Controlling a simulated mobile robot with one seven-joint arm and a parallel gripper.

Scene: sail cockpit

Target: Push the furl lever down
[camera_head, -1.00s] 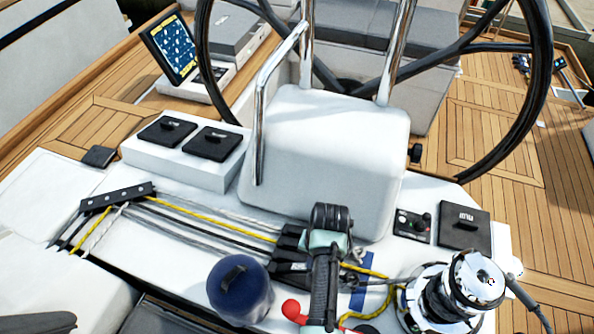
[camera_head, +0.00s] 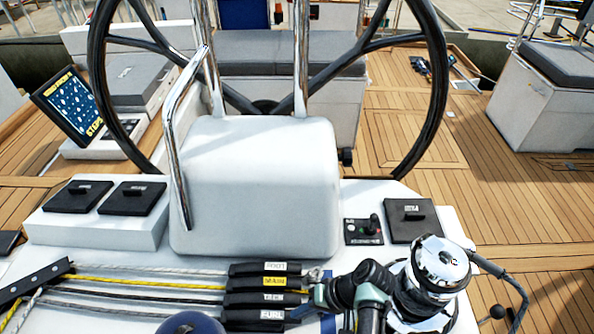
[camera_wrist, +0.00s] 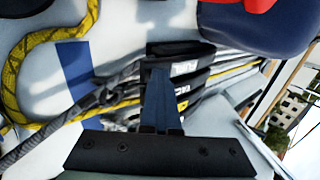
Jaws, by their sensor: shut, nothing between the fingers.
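The furl lever (camera_head: 258,316) is the nearest of a row of black clutch levers, with a FURL label. It lies about level with the levers behind it. In the wrist view the furl lever (camera_wrist: 180,50) is the black handle crossing just beyond the fingertips. My gripper (camera_head: 302,311) is at the right end of this lever, largely hidden by my own arm. In the wrist view my gripper (camera_wrist: 158,72) has its fingers shut together, empty, with the tips overlapping the lever. I cannot tell whether they touch it.
The other clutch levers, such as the MAIN lever (camera_head: 264,282), lie right behind. A chrome winch (camera_head: 440,265) stands close to the right of my arm.

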